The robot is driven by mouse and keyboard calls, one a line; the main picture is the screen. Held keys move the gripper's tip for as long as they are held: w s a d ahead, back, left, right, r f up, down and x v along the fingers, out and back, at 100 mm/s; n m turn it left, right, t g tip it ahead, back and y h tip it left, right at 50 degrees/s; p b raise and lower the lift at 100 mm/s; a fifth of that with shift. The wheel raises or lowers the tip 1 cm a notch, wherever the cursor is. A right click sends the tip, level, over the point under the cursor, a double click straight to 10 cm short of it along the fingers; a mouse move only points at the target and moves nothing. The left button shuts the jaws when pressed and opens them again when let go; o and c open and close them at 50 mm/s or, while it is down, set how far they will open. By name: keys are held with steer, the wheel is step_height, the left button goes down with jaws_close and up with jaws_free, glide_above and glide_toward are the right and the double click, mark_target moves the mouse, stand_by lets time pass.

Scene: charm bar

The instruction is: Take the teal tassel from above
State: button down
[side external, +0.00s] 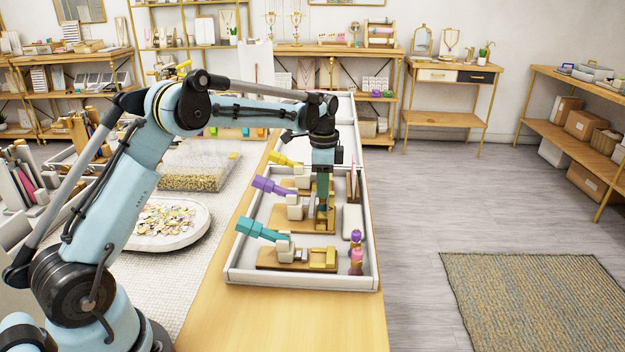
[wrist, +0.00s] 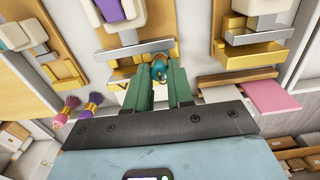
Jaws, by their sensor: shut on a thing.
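The teal tassel (wrist: 159,71) shows in the wrist view as a small teal piece with a gold part, between the tips of my green fingers. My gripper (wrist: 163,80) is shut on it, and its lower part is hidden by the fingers. In the side external view my gripper (side external: 323,200) points down over the white tray, beside the middle press. The tassel cannot be made out clearly there.
The white tray (side external: 300,279) holds presses with a teal handle (side external: 260,230), purple handle (side external: 271,186) and yellow handle (side external: 284,159). A purple tassel (side external: 356,237) and pink tassel (side external: 356,262) stand at its right side. A dish of charms (side external: 203,226) lies left.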

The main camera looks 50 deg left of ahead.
steer(key=shift+r, duration=3)
